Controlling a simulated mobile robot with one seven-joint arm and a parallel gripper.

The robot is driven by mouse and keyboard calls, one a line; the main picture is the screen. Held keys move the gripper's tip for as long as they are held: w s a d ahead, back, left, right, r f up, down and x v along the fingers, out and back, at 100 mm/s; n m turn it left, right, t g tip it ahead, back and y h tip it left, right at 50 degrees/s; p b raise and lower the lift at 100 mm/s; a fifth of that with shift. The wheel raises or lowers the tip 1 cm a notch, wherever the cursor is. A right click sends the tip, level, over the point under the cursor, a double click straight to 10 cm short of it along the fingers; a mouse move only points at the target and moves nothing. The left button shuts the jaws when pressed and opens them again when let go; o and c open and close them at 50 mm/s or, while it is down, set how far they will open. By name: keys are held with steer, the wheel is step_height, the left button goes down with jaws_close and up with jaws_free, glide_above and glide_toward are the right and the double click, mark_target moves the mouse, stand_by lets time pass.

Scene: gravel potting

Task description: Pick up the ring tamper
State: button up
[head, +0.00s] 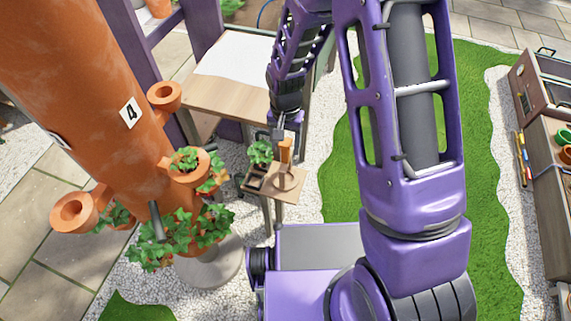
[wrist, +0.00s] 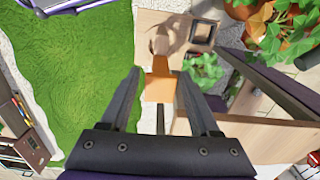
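The ring tamper (head: 285,151) stands upright on a small wooden stand (head: 291,197), its orange-tan handle on top. Its ring-like base is small and partly hard to make out. In the wrist view the tamper's handle (wrist: 160,88) shows between the fingers, with a visible gap on each side. My gripper (head: 279,133) is just above the handle's top in the head view. It points down, and the wrist view shows my gripper (wrist: 160,74) open and empty.
A potted plant (head: 260,153) and a dark square tray (head: 254,181) share the stand, close beside the tamper. A large orange planter column (head: 90,80) with side cups stands left. A wooden table (head: 215,98) is behind. Green turf (head: 340,180) lies to the right.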

jaws_close()
steer(key=shift+r, duration=0.1)
